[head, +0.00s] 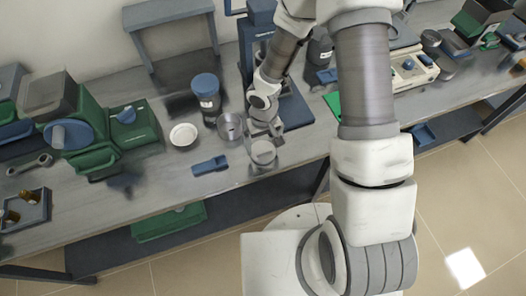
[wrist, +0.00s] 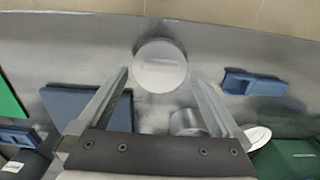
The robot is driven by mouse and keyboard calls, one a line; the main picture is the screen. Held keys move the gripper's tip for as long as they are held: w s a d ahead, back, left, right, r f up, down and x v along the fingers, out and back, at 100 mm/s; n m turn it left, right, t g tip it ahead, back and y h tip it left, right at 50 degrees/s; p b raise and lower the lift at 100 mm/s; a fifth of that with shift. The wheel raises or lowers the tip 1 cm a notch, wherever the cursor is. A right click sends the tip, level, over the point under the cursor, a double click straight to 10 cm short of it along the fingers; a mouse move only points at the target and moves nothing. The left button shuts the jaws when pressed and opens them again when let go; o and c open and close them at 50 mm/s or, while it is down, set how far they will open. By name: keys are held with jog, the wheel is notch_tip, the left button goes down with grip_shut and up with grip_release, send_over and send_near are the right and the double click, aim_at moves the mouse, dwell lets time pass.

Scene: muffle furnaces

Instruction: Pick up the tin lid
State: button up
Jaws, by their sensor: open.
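The tin lid (wrist: 160,65) is a pale grey metal disc lying near the front edge of the grey bench. In the head view the lid (head: 263,153) is just in front of my gripper (head: 265,137). In the wrist view my gripper (wrist: 160,74) is open, with one finger on each side of the lid in the picture. The jaws hold nothing. I cannot tell how high the fingertips are above the lid. A grey metal tin (head: 230,127) stands behind and left of the lid; it also shows partly behind a finger in the wrist view (wrist: 186,121).
A blue block-like item (head: 210,165) lies left of the lid. A white dish (head: 183,135) and a blue-capped jar (head: 206,92) stand farther left and back. A dark blue plate (head: 292,110) lies behind my gripper. The bench's front edge is close to the lid.

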notch_tip(320, 180, down, 2)
jog(key=c, duration=1.4)
